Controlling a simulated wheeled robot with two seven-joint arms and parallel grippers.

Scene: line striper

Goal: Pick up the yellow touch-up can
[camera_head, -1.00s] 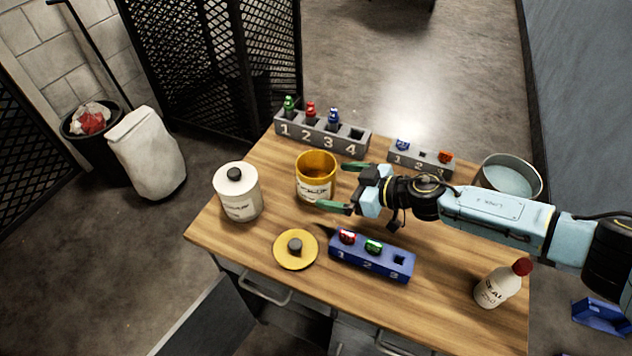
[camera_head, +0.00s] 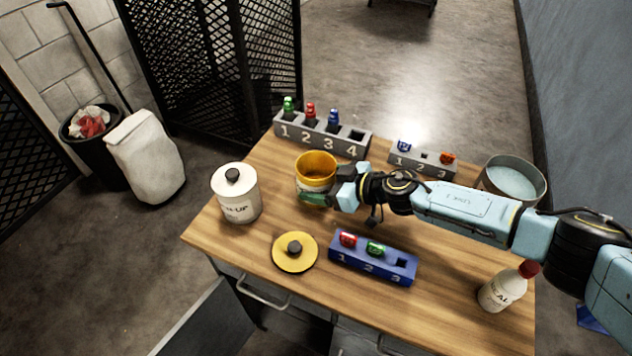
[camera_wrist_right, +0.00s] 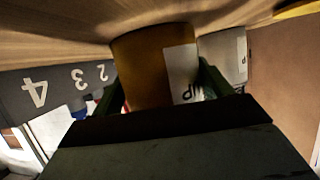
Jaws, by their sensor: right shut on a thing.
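The yellow touch-up can (camera_head: 316,166) stands upright and open-topped on the wooden table, with a white label partly covered by a finger. My right gripper (camera_head: 318,191) is shut on the can, with its green fingers at the can's sides. In the right wrist view the can (camera_wrist_right: 152,68) sits between the two fingers (camera_wrist_right: 160,88). The can's lower part is partly hidden, and I see no clear gap under it. A yellow lid with a dark knob (camera_head: 294,252) lies on the table in front of the can. My left gripper is not in view.
A white lidded can (camera_head: 238,200) stands left of the yellow can. A grey numbered rack (camera_head: 322,140) is behind it, a smaller grey rack (camera_head: 422,161) behind my arm. A blue rack (camera_head: 372,265), a grey bowl (camera_head: 512,180) and a red-capped bottle (camera_head: 502,289) are also on the table.

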